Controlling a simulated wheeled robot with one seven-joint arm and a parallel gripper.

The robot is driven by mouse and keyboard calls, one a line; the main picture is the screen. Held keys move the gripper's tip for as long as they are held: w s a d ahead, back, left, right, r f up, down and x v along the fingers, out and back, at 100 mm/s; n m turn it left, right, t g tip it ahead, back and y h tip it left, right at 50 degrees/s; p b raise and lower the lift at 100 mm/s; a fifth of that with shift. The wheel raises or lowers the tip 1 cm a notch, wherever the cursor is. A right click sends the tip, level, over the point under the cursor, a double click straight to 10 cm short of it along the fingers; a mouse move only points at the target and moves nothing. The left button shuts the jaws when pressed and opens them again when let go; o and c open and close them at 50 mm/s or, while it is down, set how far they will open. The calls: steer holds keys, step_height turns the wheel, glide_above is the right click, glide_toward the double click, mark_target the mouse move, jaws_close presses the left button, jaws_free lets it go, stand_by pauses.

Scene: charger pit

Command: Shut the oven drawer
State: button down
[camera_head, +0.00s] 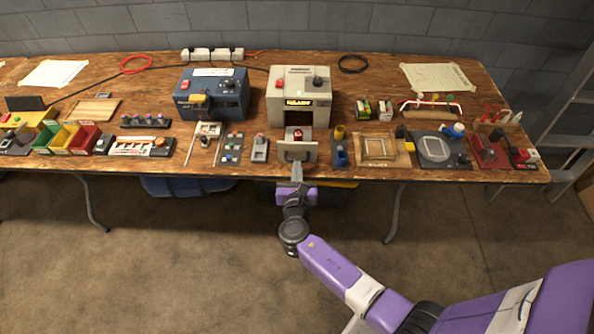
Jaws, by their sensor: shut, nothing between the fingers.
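The beige oven (302,86) stands on the workbench near the middle, with a lit display and red and black controls on it. Its drawer (297,152) is pulled out toward the front edge of the bench, with a light front plate. A small red object (298,135) sits on the drawer behind the plate. The dark oven opening (298,116) shows above and behind it. My gripper (296,166) is at the lower middle of the drawer front, close to it; I cannot tell whether it touches. It is shut and holds nothing.
A blue machine (212,93) stands left of the oven. Small fixtures flank the drawer: a grey block (260,149) on the left and a yellow-and-blue piece (340,148) on the right. The bench front edge runs just below the drawer.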

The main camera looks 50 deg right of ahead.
mark_target(299, 135)
steer(key=r+b+x, duration=0.1)
steer(key=x, duration=0.3)
steer(key=r+b+x, duration=0.1)
steer(key=x, duration=0.4)
steer(key=b+x, duration=0.2)
steer(key=x, duration=0.3)
steer(key=shift+w+d+r, duration=0.1)
steer(key=shift+d+r, duration=0.15)
steer(key=shift+r, duration=0.15)
steer(key=shift+w+d+r, duration=0.2)
steer(key=shift+w+d, duration=0.1)
steer(key=shift+d, duration=0.1)
steer(key=shift+d+r, duration=0.1)
